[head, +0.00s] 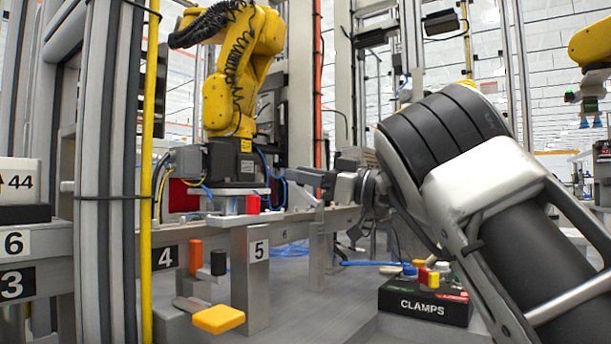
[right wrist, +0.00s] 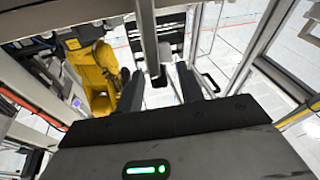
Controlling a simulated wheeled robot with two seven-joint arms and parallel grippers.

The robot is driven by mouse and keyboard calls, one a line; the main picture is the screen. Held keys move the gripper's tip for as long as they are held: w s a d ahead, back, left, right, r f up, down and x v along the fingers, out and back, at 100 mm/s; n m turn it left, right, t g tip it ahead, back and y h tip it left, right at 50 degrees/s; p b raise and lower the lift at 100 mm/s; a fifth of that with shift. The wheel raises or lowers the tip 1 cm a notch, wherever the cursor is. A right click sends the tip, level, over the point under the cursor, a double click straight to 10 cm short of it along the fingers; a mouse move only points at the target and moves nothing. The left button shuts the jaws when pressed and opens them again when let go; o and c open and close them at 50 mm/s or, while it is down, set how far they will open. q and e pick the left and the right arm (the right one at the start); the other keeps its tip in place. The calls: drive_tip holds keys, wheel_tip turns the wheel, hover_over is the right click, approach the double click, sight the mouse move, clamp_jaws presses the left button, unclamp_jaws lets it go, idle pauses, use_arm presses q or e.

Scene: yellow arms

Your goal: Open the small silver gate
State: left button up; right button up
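My right arm reaches in from the right in the head view, and its gripper (head: 300,178) points left at the height of the grey rail, in front of the yellow robot's base. In the right wrist view the two dark fingers of this gripper (right wrist: 160,72) stand apart. A silver upright bar (right wrist: 147,28) shows between them, with a pale end near the fingertips; I cannot tell whether they touch it. I cannot clearly make out which metal part is the small silver gate. A thin black handle (right wrist: 211,84) shows right of the fingers. My left gripper is not in view.
A yellow robot arm (head: 232,90) stands behind the rail. Silver post 5 (head: 250,290) and a yellow block (head: 218,319) are in front. A black CLAMPS box (head: 425,305) lies below my right arm. Tall grey posts (head: 105,150) and a yellow pole (head: 148,200) stand at left.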

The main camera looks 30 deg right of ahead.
drive_tip(key=shift+s+d, duration=0.1)
drive_tip(key=shift+s+d, duration=0.2)
drive_tip(key=shift+s, duration=0.1)
use_arm(q)
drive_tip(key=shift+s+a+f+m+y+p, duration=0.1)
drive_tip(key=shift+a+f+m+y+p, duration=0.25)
drive_tip(key=shift+p, duration=0.65)
use_arm(e)
drive_tip(key=v, duration=1.5)
drive_tip(key=shift+f, duration=0.15)
